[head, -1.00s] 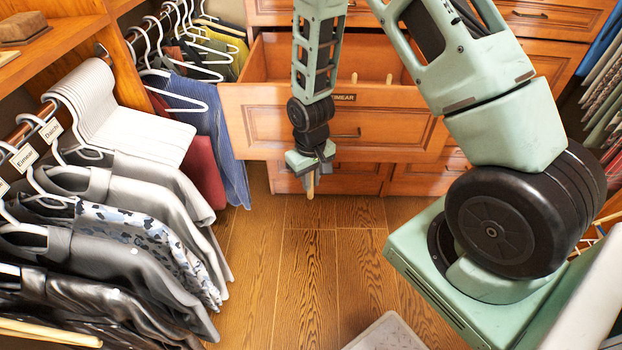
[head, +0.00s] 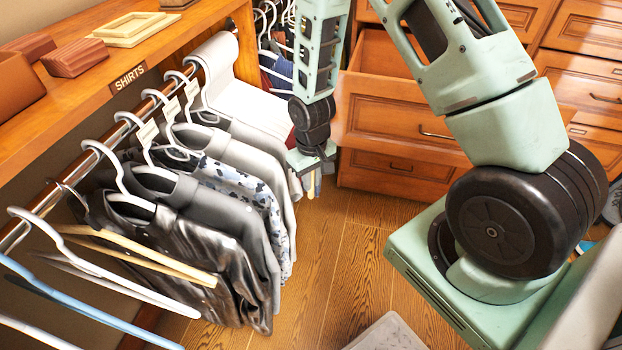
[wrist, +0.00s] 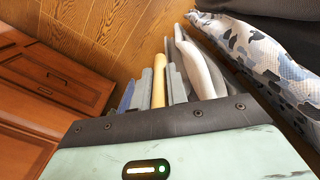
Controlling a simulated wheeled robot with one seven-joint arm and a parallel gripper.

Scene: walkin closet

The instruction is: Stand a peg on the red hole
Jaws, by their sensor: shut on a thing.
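My gripper (head: 312,176) hangs in the upper middle of the head view, above the floor, beside the row of shirts and in front of the open drawer. In the wrist view its grey fingers (wrist: 160,84) are shut on a pale wooden peg (wrist: 159,68), which sticks out beyond the fingertips. In the head view the held peg is small and hard to make out. I see no red hole in either view.
Shirts (head: 180,240) hang on a rail at left, under a shelf marked SHIRTS (head: 150,60) bearing reddish-brown wooden blocks (head: 75,57) and a pale frame (head: 137,28). An open wooden drawer (head: 400,115) stands behind my gripper.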

